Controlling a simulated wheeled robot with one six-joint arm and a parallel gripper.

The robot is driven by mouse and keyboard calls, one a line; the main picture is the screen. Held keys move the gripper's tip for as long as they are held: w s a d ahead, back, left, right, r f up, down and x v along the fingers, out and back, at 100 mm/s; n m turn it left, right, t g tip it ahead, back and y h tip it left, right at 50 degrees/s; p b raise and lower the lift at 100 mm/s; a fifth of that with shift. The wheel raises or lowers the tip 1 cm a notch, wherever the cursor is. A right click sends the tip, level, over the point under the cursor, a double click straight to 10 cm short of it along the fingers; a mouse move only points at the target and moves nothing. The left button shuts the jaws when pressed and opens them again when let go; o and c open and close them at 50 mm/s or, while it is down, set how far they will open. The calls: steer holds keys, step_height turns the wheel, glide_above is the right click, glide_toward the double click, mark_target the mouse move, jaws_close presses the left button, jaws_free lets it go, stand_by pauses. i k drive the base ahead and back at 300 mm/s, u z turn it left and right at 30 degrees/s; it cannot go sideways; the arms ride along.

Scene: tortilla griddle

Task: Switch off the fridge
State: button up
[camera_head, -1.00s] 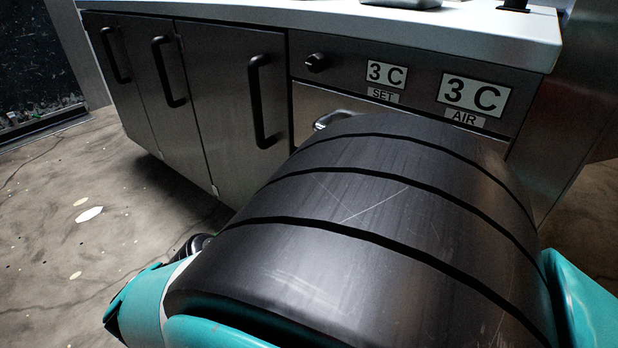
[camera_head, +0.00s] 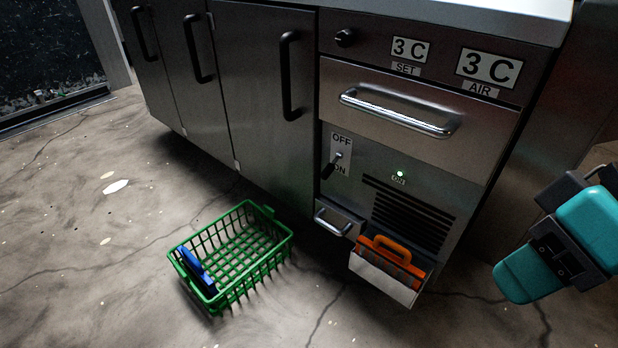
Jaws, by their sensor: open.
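The fridge is the steel lower front of the counter unit (camera_head: 365,145). Its switch (camera_head: 331,167) has a dark lever tilted down beside the ON mark, with OFF printed above. The SET display (camera_head: 410,50) and the AIR display (camera_head: 488,68) both read 3 C. My gripper (camera_head: 556,250), with teal and dark parts, is at the right edge, partly cut off by the frame. It is open, with nothing visible in it, and well right of the switch.
A large drawer handle (camera_head: 400,112) juts out above the switch. Below are a small drawer (camera_head: 338,222) and a white holder (camera_head: 385,282) with an orange-handled item (camera_head: 392,254). A green basket (camera_head: 276,255) holding a blue item (camera_head: 197,268) stands on the floor to the left.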

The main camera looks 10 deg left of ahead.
mark_target(330, 167)
steer(key=u, duration=0.45)
steer(key=k, duration=1.05)
steer(key=u, duration=0.8)
steer(key=i, duration=0.85)
steer(key=z, duration=0.45)
steer(key=i, duration=0.9)
steer(key=z, duration=0.5)
